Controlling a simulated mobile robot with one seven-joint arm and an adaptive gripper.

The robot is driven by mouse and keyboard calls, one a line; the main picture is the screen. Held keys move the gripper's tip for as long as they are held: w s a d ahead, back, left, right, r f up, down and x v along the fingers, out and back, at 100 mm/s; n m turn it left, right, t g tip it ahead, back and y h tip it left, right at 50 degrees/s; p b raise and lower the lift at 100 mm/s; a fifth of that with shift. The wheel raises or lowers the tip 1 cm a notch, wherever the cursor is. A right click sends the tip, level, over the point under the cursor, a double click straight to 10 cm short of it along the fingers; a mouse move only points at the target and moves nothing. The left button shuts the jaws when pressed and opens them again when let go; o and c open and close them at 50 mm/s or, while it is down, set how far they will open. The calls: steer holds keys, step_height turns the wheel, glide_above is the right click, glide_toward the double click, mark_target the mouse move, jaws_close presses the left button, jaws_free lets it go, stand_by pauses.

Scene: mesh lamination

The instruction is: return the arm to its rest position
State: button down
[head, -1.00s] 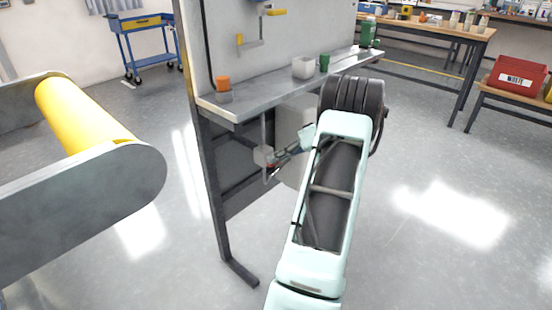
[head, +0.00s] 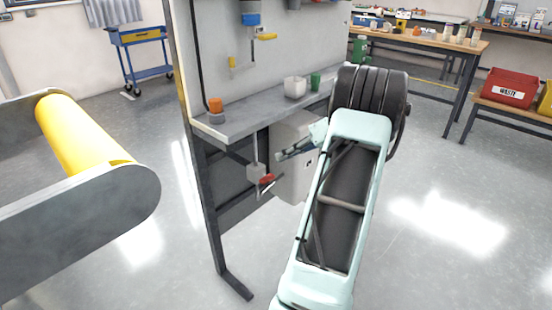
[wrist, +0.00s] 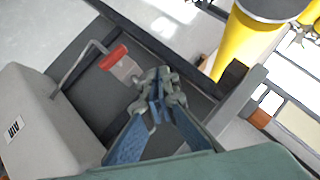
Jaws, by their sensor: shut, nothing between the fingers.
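My arm (head: 341,205) reaches forward from the bottom of the head view, bent at its dark ribbed joint. My gripper (head: 281,156) is small there, beside the wall-side bench and partly hidden by my arm. In the wrist view my gripper (wrist: 158,85) is shut, its fingertips together with nothing between them. A lever with a red part (wrist: 113,57) is beyond the fingertips, to their upper left, apart from them in the picture. It also shows in the head view (head: 266,179), under the bench shelf, just left of and below my gripper.
A grey bench shelf (head: 245,118) holds an orange-topped item (head: 215,106), a white cup (head: 295,87) and a green cup (head: 315,82). A grey box (head: 296,190) hangs below. A yellow roller (head: 78,135) stands left. Open floor (head: 430,230) lies right.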

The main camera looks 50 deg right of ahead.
steer(key=shift+s+r, duration=0.4)
steer(key=shift+s, duration=0.1)
